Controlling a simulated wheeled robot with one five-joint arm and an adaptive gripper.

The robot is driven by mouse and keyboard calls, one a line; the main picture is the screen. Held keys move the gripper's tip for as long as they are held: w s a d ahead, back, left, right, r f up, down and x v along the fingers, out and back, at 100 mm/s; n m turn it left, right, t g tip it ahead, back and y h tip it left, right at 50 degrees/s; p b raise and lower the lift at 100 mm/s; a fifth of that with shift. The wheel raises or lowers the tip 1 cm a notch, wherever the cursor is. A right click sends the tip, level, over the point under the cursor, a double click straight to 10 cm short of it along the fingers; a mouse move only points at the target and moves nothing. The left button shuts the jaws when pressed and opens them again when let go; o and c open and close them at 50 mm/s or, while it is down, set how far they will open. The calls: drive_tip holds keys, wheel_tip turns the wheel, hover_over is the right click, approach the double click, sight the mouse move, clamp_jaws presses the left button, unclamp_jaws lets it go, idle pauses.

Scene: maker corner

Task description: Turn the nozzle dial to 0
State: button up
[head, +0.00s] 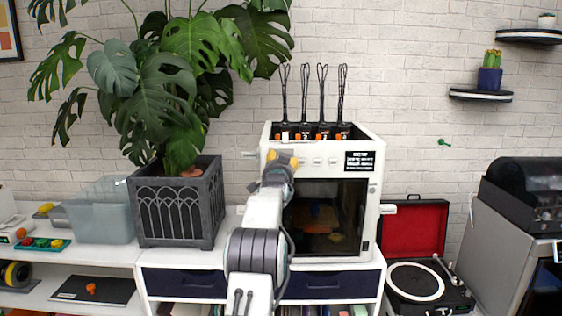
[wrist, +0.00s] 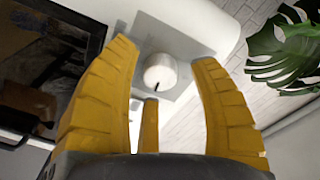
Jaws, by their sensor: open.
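A white round dial (wrist: 160,72) sits on a grey square plate (wrist: 182,48) on the machine's white body. Its short black mark points down and slightly left in the wrist view. No numbers are readable on it. My gripper (wrist: 165,54) has its yellow fingers spread on both sides of the dial, with no clear contact. In the head view my gripper (head: 282,159) is in front of the upper left of the white boxy machine (head: 374,180). There it hides part of the front panel, and I cannot make out this dial.
The machine has a dark front window (head: 345,215) and several black loops on top. A potted monstera (head: 180,210) stands close on the left. A red-lined record player (head: 425,275) is at the right. A narrow stretch of white counter lies between pot and machine.

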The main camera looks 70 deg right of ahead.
drive_tip(key=shift+o, duration=0.2)
drive_tip(key=shift+d, duration=0.1)
clamp_jaws()
idle(0.5)
